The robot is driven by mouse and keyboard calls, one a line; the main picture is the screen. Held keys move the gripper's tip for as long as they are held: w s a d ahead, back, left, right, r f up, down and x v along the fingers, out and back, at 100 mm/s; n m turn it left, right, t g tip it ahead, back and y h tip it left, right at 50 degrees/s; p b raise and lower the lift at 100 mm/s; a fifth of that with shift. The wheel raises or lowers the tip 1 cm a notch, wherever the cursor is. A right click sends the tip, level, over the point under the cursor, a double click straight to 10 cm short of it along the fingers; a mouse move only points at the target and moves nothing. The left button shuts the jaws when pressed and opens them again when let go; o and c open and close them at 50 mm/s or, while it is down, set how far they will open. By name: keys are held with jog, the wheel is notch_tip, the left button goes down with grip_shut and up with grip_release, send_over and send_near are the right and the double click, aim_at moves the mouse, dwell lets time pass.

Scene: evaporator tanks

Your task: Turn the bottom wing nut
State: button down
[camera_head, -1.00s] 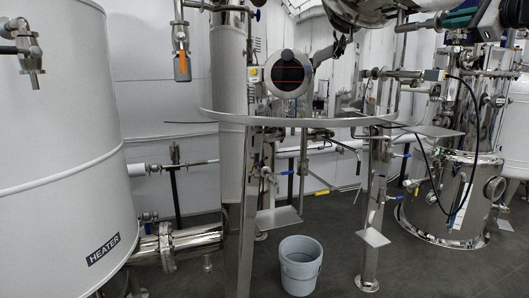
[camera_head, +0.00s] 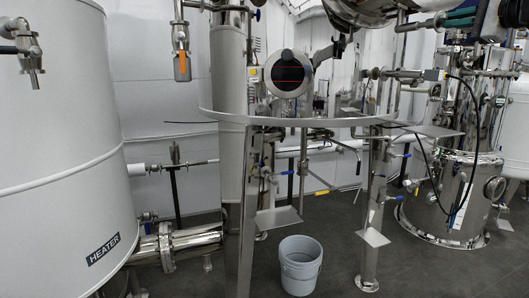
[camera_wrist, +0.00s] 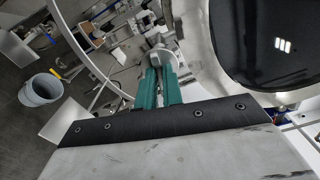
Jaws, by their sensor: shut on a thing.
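In the wrist view, my gripper (camera_wrist: 158,76) has two teal fingers closed on a small shiny metal piece (camera_wrist: 160,57), which looks like the wing nut. The fingertips hide part of it, so its wings are not clear. It sits beside the pale rim of a round dark glass port (camera_wrist: 265,40) at the right. In the head view, my gripper (camera_head: 444,21) shows as teal fingers at the top right, near a horizontal metal piece under the polished vessel (camera_head: 372,10). The wing nut cannot be clearly told apart there.
A white heater tank (camera_head: 60,150) fills the left. A round metal ring (camera_head: 300,122) on legs stands in the middle, with pipes and valves behind. A grey bucket (camera_head: 300,265) is on the floor. A polished tank (camera_head: 455,195) stands at the right.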

jog(key=shift+n, duration=1.1)
jog(key=shift+n, duration=1.2)
jog(key=shift+n, duration=0.7)
jog(key=c, duration=1.5)
grip_release()
jog(key=shift+o, duration=0.2)
